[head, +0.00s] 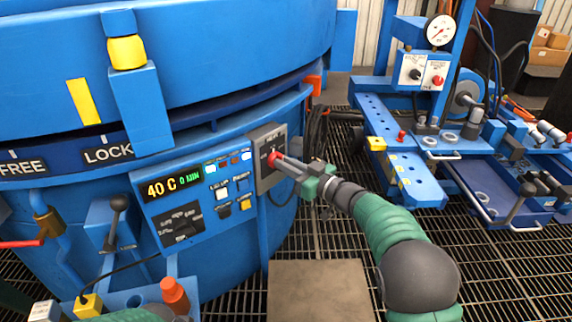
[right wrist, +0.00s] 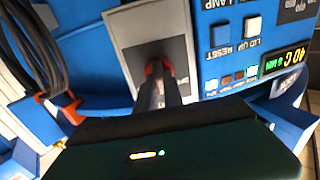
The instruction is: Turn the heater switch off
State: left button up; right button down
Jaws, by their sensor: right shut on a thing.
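The heater switch (head: 272,158) is a red knob on a grey plate (head: 263,137) at the right end of the furnace's control panel. My right gripper (head: 279,163) reaches it from the right and is shut on the red knob. In the right wrist view the fingers (right wrist: 160,85) hide most of the knob, and only red edges (right wrist: 153,68) show beside their tips. The knob's exact angle cannot be told. My left gripper is not in view; only a bit of green arm shows at the bottom left.
The control panel (head: 212,235) left of the switch has a display reading 40 C and several buttons. A cable hangs below the plate. A blue cart (head: 400,165) with a gauge stands at the right. A lever (head: 117,215) stands at the left.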

jog(key=shift+s+a+f+n+p, duration=0.1)
jog(key=shift+n+p, duration=0.4)
jog(key=shift+n, duration=1.15)
jog(key=shift+s+a+f+n+p, duration=0.1)
jog(key=shift+n+p, duration=0.35)
jog(key=shift+n, duration=1.25)
jog(key=shift+f+n+p, duration=0.1)
jog(key=shift+n+p, duration=0.4)
jog(key=shift+n, duration=1.15)
jog(key=c, duration=1.5)
grip_release()
jog(key=shift+r, duration=0.1)
jog(key=shift+o, duration=0.2)
jog(key=shift+d, duration=0.1)
